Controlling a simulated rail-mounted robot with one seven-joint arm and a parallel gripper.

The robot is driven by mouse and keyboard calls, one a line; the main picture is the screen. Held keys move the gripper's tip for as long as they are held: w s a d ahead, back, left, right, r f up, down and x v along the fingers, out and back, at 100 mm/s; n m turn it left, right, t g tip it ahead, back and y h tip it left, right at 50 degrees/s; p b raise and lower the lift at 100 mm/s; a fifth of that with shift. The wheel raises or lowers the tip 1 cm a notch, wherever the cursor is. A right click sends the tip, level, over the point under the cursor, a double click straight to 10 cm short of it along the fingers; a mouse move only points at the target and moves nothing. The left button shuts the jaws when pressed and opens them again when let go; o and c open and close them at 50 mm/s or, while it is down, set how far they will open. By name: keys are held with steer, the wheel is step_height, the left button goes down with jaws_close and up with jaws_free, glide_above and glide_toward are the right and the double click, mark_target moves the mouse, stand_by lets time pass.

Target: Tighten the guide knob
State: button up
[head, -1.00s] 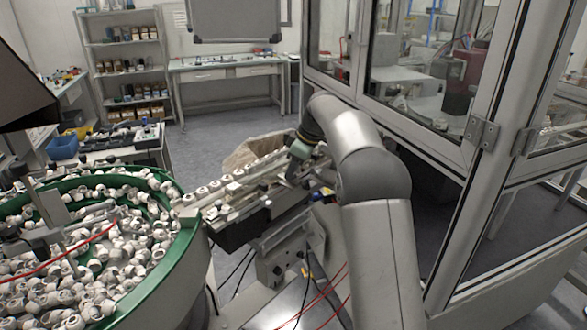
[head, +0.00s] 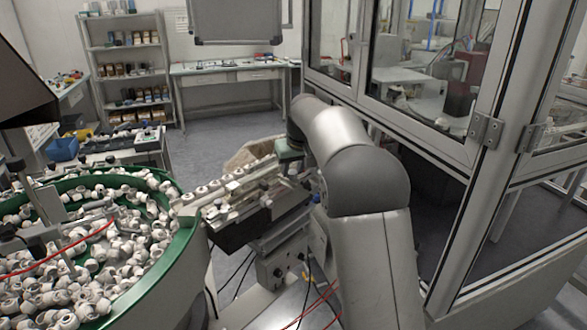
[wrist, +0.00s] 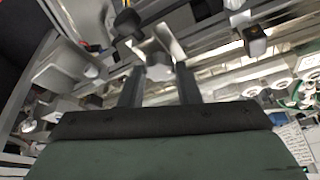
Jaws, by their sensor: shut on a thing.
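My gripper (wrist: 160,75) shows in the wrist view, with two dark fingers reaching up from its dark green body. The fingers are closed around a small pale grey piece (wrist: 159,59), which I take to be the guide knob; its outline is partly hidden between the fingertips. It is at the feed rail assembly (wrist: 205,60). In the head view the rail (head: 236,187) slopes up from the bowl, with white caps on it. My greenish wrist is at the rail's upper end, and my arm hides the fingers and knob there.
A green-rimmed bowl (head: 190,228) full of white caps stands at the left. A glass-walled enclosure (head: 440,75) is close on the right of my arm. Dark knobs or clamps (wrist: 128,22) (wrist: 255,38) sit near the fingers. Cables hang below the rail.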

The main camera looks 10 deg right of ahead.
steer(key=m+h, duration=0.1)
steer(key=m, duration=0.1)
steer(key=m+p, duration=0.1)
steer(key=m, duration=0.1)
steer(key=shift+a+r+m+h, duration=0.1)
steer(key=shift+a+m+h, duration=0.1)
steer(key=shift+m+h, duration=0.15)
steer(key=m+p, duration=0.1)
steer(key=m, duration=0.1)
steer(key=m+h, duration=0.1)
steer(key=shift+a+m+g+h+p, duration=0.1)
steer(key=shift+m+g+h+p, duration=0.15)
steer(key=shift+m+g+p, duration=0.1)
steer(key=m+g+h+p, duration=0.1)
steer(key=m+p, duration=0.1)
steer(key=m, duration=0.2)
steer(key=shift+w, duration=0.15)
steer(key=shift+a+m+g+h+p, duration=0.1)
steer(key=shift+m+g+h+p, duration=0.3)
steer(key=shift+m+p, duration=0.6)
steer(key=shift+m, duration=0.4)
